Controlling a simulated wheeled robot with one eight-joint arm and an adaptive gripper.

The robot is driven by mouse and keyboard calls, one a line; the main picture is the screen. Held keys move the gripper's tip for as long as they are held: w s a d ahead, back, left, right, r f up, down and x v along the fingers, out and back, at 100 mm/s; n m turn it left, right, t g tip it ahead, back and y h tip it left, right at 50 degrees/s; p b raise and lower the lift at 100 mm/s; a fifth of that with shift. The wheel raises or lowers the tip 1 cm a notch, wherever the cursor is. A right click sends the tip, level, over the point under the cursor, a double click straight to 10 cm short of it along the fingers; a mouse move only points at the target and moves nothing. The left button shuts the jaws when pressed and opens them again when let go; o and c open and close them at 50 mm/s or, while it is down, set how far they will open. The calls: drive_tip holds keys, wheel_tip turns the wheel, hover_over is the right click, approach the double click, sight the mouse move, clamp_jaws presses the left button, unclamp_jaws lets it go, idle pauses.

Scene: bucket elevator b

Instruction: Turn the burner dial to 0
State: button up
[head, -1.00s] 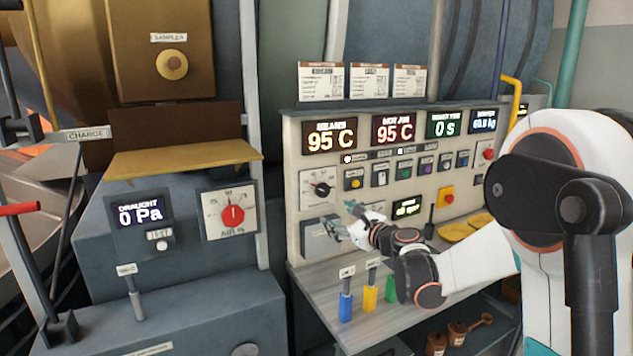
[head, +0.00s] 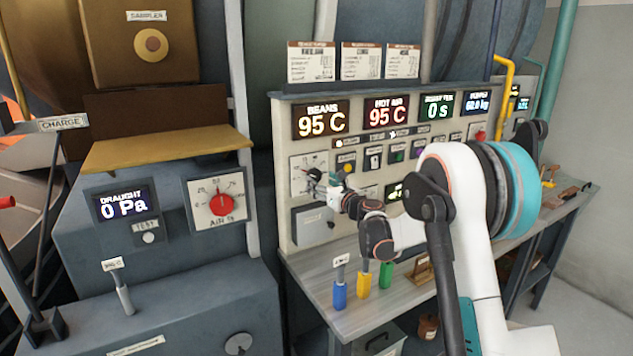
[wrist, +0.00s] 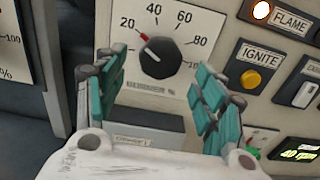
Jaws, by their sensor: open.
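The burner dial (wrist: 160,57) is a black round knob with a red pointer on a white scale plate. Its pointer aims up-left, at about the 20 mark. My gripper (wrist: 161,65) is open, its teal fingers at the left and right of the dial in the wrist view. The fingers look apart from the knob; how far they are from the panel I cannot tell. In the head view my gripper (head: 320,184) is in front of the dial's plate (head: 299,162) and hides most of the dial.
The yellow ignite button (wrist: 251,79) is just right of the dial. A grey box (head: 314,224) sits below it on the panel. Blue, yellow and green handles (head: 340,293) stand on the shelf below.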

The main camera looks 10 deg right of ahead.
sight(316, 178)
drive_tip(key=shift+x, duration=2.1)
drive_tip(key=c, duration=1.1)
